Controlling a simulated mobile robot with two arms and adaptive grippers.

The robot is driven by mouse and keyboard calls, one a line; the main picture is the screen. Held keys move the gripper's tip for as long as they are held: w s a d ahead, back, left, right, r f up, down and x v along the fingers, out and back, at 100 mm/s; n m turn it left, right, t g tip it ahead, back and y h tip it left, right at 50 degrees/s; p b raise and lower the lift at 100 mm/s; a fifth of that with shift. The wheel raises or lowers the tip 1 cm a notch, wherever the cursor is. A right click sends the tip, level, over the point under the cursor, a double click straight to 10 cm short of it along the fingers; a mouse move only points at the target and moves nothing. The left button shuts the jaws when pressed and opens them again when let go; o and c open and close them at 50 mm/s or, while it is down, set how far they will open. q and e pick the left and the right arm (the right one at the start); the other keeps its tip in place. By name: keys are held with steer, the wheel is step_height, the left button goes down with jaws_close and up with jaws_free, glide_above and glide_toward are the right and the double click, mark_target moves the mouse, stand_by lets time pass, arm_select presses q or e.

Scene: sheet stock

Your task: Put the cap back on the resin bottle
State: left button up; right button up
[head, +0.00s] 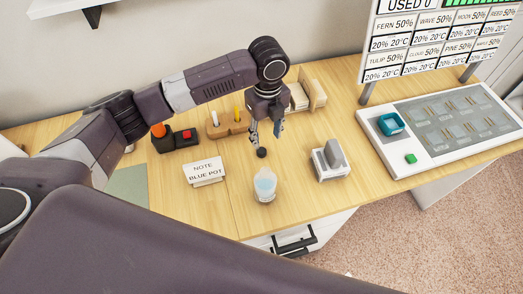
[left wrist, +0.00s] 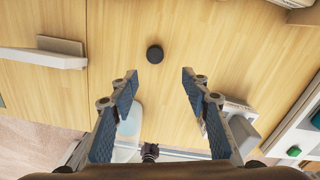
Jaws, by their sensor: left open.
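The resin bottle (head: 264,186) is a translucent pot with pale blue contents, upright near the table's front edge. In the left wrist view the bottle (left wrist: 130,122) is partly hidden behind a finger. A small round black cap (head: 262,152) lies on the wooden table just behind the bottle, apart from it. It also shows in the left wrist view (left wrist: 154,53), beyond the fingertips. My left gripper (head: 265,130) points down above the table near the cap. Its fingers (left wrist: 160,78) are spread with nothing between them. My right gripper is not in view.
A note card (head: 204,171) reading "NOTE BLUE POT" stands left of the bottle. A grey-and-white block (head: 330,160) stands to the right. A white panel (head: 440,149) with a teal container is at right.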

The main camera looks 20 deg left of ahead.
mark_target(262, 151)
arm_select(q)
steer(key=shift+w+a+f, duration=0.1)
steer(key=shift+a+f, duration=0.05)
steer(key=shift+f, duration=0.4)
steer(key=shift+a+f, duration=0.15)
steer(key=shift+f, duration=0.55)
steer(key=shift+a+f+p, duration=0.1)
steer(key=shift+f+p, duration=0.3)
steer(key=shift+p, duration=0.05)
steer(key=f, duration=0.1)
steer(key=f+p, duration=0.1)
steer(key=f, duration=0.1)
steer(key=shift+a+f, duration=0.3)
steer(key=shift+a, duration=0.05)
steer(key=shift+f, duration=0.4)
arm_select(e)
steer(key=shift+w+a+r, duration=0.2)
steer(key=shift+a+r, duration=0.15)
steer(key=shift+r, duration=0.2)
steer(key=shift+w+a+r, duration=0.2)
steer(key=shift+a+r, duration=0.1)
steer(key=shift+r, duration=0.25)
arm_select(q)
steer(key=c, duration=0.8)
